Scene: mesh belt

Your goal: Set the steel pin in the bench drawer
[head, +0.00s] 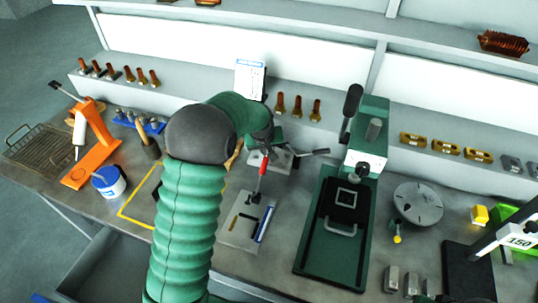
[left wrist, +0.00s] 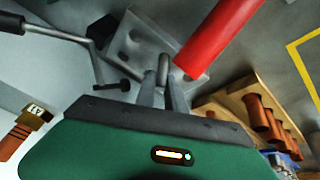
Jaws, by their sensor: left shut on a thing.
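My left gripper (left wrist: 164,76) is shut on a small grey metal piece, seemingly the steel pin (left wrist: 163,65); only its rounded end shows between the fingertips. In the head view my green-sleeved left arm comes up from the bottom over the bench, and its dark joint hides most of the gripper. The held piece cannot be made out there. The bench drawer (head: 112,262) appears as an open grey box below the bench's front edge, at lower left. My right gripper is not in view.
A red clamp handle (head: 264,162) stands close by the gripper; it looms large in the left wrist view (left wrist: 220,35). A green press (head: 370,150) stands to the right. An orange stand (head: 97,135), blue-white tub (head: 110,182) and wire basket (head: 40,148) occupy the left.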

